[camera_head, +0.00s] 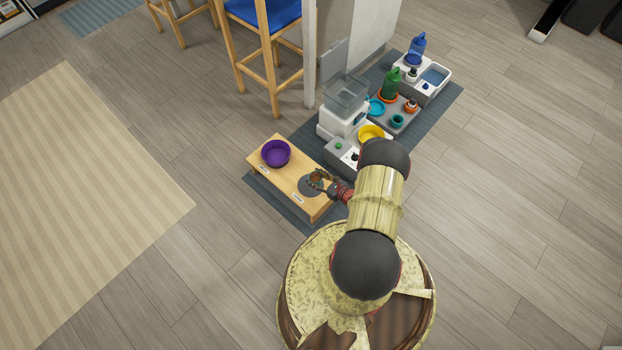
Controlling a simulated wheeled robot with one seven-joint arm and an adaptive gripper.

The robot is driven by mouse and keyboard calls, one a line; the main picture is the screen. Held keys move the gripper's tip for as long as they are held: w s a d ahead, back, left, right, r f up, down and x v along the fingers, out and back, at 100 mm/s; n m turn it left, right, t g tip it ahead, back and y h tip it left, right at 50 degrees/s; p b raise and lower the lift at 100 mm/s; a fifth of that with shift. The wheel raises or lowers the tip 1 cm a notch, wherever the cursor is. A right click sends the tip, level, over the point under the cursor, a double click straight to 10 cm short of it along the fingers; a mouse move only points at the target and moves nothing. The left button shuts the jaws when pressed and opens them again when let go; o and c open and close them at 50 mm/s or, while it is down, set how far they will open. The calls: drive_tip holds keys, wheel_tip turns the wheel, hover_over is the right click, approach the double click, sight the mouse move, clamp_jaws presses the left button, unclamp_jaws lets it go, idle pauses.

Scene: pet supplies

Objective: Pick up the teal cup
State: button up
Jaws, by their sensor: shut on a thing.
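A small teal cup (397,121) stands on the grey tray in the middle of the mat, to the upper right of my gripper and apart from it. My gripper (319,180) is over the right end of a low wooden stand (291,178), at a grey round dish (308,187). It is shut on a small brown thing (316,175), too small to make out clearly. My arm hides part of the area right of the gripper.
A purple bowl (276,153) sits on the stand's left end. A white dispenser (342,119), yellow bowl (371,133), blue-teal bowl (376,107), green bottle (391,84) and blue bottle (417,46) crowd the mat (447,93). A stool (262,45) stands behind. Floor is clear left and right.

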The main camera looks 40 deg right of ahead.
drive_tip(key=s+d+r+p, duration=0.3)
drive_tip(key=s+r, duration=0.4)
drive_tip(key=s, duration=0.3)
drive_tip(key=shift+s+d, duration=0.35)
drive_tip(key=shift+s, duration=0.05)
